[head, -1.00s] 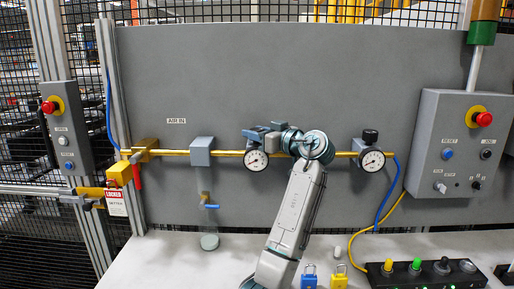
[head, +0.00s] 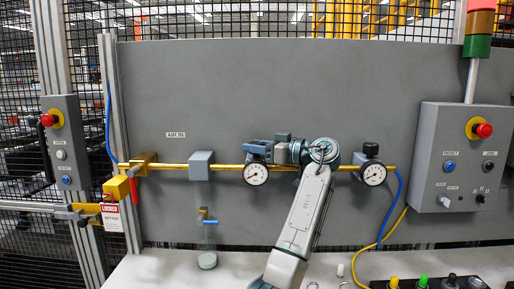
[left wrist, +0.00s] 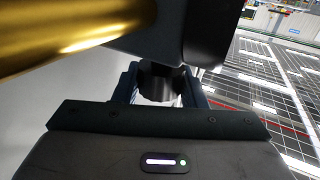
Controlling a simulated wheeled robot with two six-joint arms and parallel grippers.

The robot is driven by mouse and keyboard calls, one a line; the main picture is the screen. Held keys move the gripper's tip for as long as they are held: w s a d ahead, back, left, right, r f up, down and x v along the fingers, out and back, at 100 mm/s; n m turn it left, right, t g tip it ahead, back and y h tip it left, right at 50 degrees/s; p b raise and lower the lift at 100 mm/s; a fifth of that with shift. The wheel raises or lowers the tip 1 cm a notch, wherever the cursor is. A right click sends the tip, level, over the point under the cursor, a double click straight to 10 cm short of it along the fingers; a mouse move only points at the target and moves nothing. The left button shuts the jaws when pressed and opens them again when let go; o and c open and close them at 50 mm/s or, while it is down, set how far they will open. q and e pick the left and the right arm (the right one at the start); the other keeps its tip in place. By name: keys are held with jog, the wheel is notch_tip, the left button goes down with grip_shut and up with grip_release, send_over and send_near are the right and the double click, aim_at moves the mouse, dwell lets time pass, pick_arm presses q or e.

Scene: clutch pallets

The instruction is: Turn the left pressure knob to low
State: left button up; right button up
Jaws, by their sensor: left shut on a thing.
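The left pressure gauge (head: 256,174), with a white dial, hangs on the brass air pipe (head: 225,167). My left gripper (head: 262,147) reaches in from the right just above this gauge, with its jaws around the knob on top of the left regulator. The gripper mostly hides this knob in the head view. In the left wrist view the dark knob (left wrist: 158,84) sits between the fingers, and the gripper is shut on it. The knob's setting cannot be read. My right gripper is not in view.
The right gauge (head: 374,174) and its black knob (head: 371,150) stand right of my left arm. A grey filter block (head: 200,166) and a yellow valve with a red tag (head: 116,188) are to the left. A grey control box (head: 462,155) is at the right.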

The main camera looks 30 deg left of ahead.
pick_arm(q)
jog(key=o, duration=1)
jog(key=shift+c, duration=0.2)
jog(key=shift+d, duration=0.2)
jog(key=d+b, duration=0.3)
jog(key=d, duration=0.7)
jog(key=shift+w+d, duration=0.15)
jog(key=shift+w, duration=0.3)
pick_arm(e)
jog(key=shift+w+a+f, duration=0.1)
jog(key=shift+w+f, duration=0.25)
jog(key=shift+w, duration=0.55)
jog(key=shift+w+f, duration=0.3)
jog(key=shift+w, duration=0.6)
